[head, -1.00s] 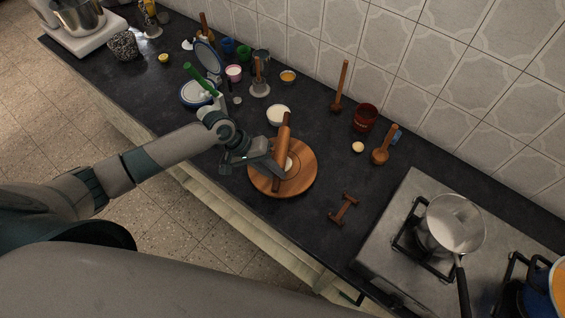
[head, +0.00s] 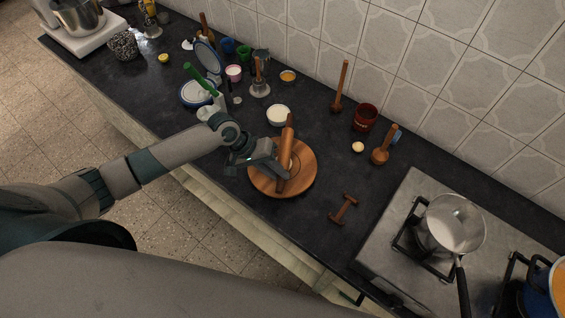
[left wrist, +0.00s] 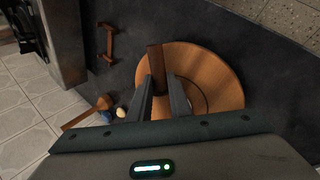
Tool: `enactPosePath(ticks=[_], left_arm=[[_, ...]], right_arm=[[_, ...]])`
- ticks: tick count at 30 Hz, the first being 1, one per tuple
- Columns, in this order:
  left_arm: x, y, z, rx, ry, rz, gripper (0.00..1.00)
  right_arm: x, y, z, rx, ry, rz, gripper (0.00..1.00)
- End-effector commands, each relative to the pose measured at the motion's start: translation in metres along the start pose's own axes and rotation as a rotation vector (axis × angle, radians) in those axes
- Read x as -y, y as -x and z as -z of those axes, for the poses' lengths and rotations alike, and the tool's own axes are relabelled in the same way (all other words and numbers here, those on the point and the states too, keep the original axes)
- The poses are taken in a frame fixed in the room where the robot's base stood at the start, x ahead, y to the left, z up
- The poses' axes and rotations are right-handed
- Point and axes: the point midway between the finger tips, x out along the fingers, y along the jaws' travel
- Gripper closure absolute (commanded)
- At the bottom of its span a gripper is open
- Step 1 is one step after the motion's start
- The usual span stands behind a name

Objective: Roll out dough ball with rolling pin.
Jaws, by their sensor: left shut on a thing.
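The wooden rolling pin (head: 287,148) lies across the round wooden board (head: 304,178) on the dark counter. My left gripper (head: 279,167) is shut on the rolling pin, reaching over the board from the left. In the left wrist view, the pin (left wrist: 155,58) runs between the two fingers (left wrist: 161,88), over the board (left wrist: 215,75). I cannot tell whether the pin touches the board. No dough shows clearly on the board; the pin and fingers hide part of it. My right gripper is not in view.
A small wooden dumbbell-shaped tool (head: 343,209) lies right of the board. A white bowl (head: 278,115) stands behind it. A small pale round thing (head: 358,147) and a red-brown jar (head: 365,118) stand farther right. The stove with a pot (head: 452,224) is at the right.

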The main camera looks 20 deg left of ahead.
Motion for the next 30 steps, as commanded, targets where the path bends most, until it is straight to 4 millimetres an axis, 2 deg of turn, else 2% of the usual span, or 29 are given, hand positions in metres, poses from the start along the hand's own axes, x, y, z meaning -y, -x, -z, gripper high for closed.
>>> enactPosePath(ticks=[15,30], left_arm=[[-0.008,-0.009,0.001,-0.002,-0.002,-0.001,1.0],[-0.004,-0.008,0.001,-0.002,0.0,0.0,1.0]], right_arm=[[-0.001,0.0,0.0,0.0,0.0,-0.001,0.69],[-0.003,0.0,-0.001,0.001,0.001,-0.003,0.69]])
